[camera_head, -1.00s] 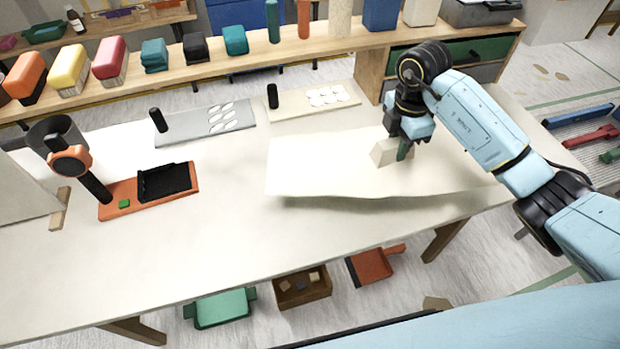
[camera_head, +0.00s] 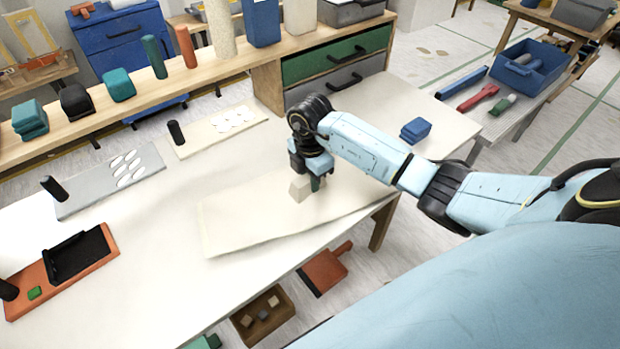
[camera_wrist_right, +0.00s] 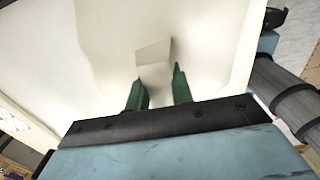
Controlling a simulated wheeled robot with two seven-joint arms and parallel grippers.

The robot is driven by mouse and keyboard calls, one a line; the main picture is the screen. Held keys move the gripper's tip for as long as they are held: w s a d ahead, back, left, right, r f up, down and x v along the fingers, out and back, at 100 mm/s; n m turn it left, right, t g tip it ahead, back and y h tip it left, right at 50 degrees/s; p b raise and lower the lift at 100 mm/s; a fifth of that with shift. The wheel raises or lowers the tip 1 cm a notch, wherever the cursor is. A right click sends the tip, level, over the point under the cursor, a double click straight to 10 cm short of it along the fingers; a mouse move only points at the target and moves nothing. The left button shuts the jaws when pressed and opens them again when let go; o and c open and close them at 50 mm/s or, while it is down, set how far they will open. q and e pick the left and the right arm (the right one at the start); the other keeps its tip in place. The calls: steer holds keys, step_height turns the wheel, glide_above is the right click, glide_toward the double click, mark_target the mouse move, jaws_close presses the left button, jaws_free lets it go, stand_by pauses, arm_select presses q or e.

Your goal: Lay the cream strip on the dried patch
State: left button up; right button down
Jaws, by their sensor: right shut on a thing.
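The cream strip (camera_head: 245,215) is a broad pale sheet lying over the white table near its front edge. It also spreads beneath the fingers in the right wrist view (camera_wrist_right: 205,40). My right gripper (camera_head: 312,182) is over the strip's middle, pointing down. Its green fingers (camera_wrist_right: 160,88) are at a small cream upright piece (camera_head: 299,188), which looks like a raised tab of the strip. This piece also shows beyond the fingertips in the wrist view (camera_wrist_right: 154,51). I cannot make out the dried patch. My left gripper is out of view.
A grey tray (camera_head: 85,195) and a cream tray (camera_head: 195,143), both with white ovals, lie behind the strip. An orange tray (camera_head: 35,297) with a black pad is at left. A blue block (camera_head: 415,130) lies at right. A shelf (camera_head: 190,80) runs along the back.

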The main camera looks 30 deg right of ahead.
steer(key=c, duration=1.2)
jaws_free()
steer(key=shift+f, duration=0.1)
steer(key=shift+c, duration=0.2)
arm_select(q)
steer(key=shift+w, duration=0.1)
arm_select(e)
step_height(320, 180, up, 11)
steer(key=shift+r+p, duration=0.1)
steer(key=shift+p, duration=0.7)
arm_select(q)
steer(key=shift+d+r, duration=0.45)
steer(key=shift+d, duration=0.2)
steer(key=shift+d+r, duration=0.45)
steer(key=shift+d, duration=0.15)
arm_select(e)
steer(key=shift+r, duration=0.55)
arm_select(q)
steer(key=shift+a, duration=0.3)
